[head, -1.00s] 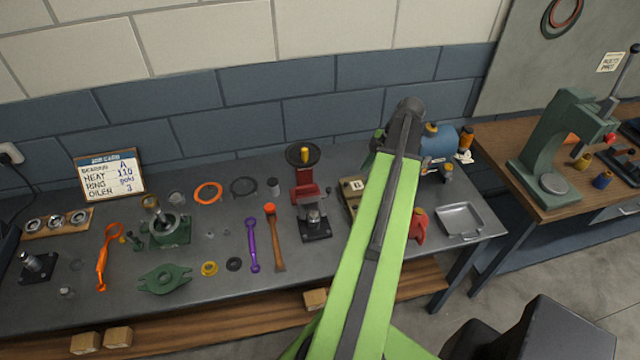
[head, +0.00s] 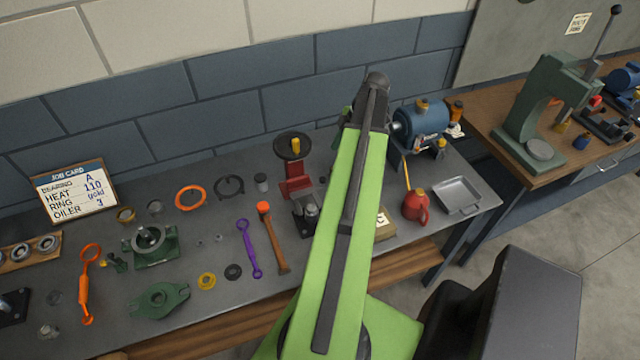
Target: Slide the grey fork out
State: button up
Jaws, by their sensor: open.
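I cannot pick out a grey fork in the head view; it may be hidden behind my arm. My gripper (head: 346,117) is at the far end of my green arm, over the back of the bench near the wall. Only a small green and dark part of it shows left of the arm, and its fingertips are hidden. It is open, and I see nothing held. A tan block marked C (head: 385,224) shows partly at the right side of my arm.
A blue motor (head: 424,122), a red oil can (head: 415,207) and a grey tray (head: 459,196) stand right of my arm. A red press (head: 297,180), purple spanner (head: 248,248) and hammer (head: 272,236) are left of it. A green arbor press (head: 530,125) stands on the wooden bench.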

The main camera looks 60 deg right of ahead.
aim_at(323, 178)
jog(key=b+x, duration=0.5)
jog(key=x, duration=0.1)
jog(key=b+x, duration=0.6)
jog(key=x, duration=0.1)
jog(key=shift+s+a+f, duration=0.1)
jog(key=shift+s+f, duration=0.05)
jog(key=shift+f, duration=0.05)
jog(key=shift+a+f+b, duration=0.2)
jog(key=shift+f+b, duration=0.2)
jog(key=shift+b, duration=0.1)
jog(key=shift+r, duration=0.1)
jog(key=shift+c, duration=0.5)
grip_shut()
jog(key=shift+w, duration=0.25)
